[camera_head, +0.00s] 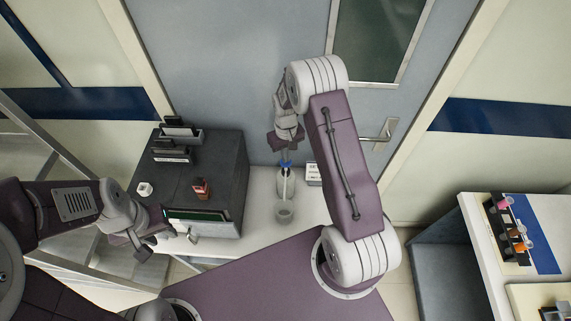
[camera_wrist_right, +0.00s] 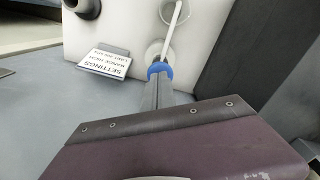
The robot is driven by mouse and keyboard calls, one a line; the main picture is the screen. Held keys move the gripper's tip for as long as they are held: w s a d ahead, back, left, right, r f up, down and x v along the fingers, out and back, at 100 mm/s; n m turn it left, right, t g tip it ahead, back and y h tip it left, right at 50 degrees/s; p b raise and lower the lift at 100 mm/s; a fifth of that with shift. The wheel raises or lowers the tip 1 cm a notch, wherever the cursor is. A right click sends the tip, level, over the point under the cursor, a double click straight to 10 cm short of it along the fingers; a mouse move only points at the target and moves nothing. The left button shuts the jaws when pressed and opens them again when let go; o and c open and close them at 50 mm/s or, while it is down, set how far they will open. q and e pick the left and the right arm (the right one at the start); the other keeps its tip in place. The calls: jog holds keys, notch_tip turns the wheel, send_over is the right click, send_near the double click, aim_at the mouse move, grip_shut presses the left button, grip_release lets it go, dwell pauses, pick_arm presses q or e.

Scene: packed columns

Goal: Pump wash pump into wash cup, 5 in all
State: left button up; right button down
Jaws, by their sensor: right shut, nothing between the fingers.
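The wash pump (camera_head: 286,185) is a pale bottle with a blue pump head and a white spout, upright on the white counter. Its blue head also shows in the right wrist view (camera_wrist_right: 158,70). The wash cup (camera_head: 285,212) is a small grey cup standing just in front of the bottle. My right gripper (camera_head: 286,154) is shut and empty, pointing down with its fingertips at the blue head; whether they press it is hard to tell. The liquid in the cup cannot be made out. My left gripper (camera_head: 153,243) looks open and empty, near the dark box's front.
A small settings sign (camera_wrist_right: 105,60) stands beside the bottle. A dark grey box (camera_head: 222,165) with small items on top is to the left. A side table (camera_head: 480,245) with a rack of coloured vials (camera_head: 515,235) is at the right. A door is behind.

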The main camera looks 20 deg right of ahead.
jog(key=shift+f+b, duration=1.05)
jog(key=shift+f, duration=0.55)
jog(key=shift+r+p, duration=1.55)
jog(key=shift+r, duration=0.5)
jog(key=shift+f+b, duration=1.45)
jog(key=shift+f, duration=0.65)
jog(key=shift+r+p, duration=1.5)
jog(key=shift+r, duration=0.6)
jog(key=shift+f, duration=0.1)
